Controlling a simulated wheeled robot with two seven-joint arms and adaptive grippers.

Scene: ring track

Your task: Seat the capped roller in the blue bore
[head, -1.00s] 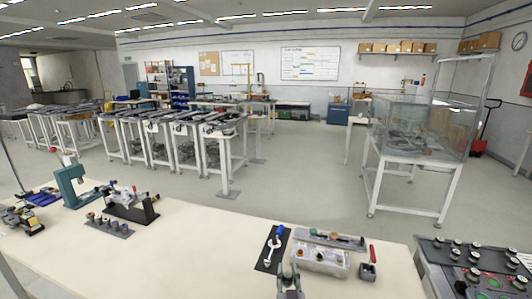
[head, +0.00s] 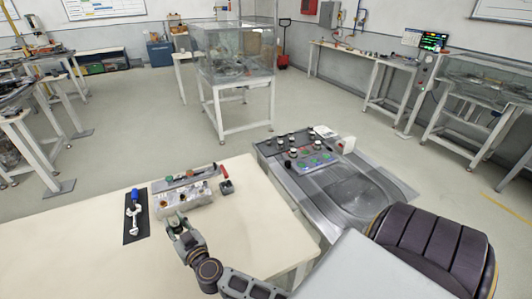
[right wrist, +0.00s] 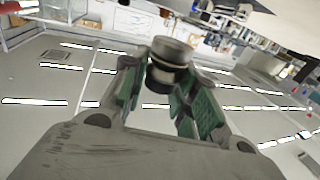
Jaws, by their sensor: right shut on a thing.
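My right gripper (head: 178,226) stands at the near edge of the metal block, over the pale bench. In the right wrist view its green-padded fingers (right wrist: 160,88) are closed around the capped roller (right wrist: 172,62), a short cylinder with a metallic grey cap and a dark body with a pale band. The roller sticks out past the fingertips. The metal block (head: 180,197) lies on the bench just beyond the gripper, with several holes or fittings on its top. They are too small for me to tell which bore is blue. My left gripper is out of view.
A black mat (head: 130,229) with a blue-handled tool and a wrench lies left of the block. A control console (head: 318,165) adjoins the bench at right. The bench front is clear.

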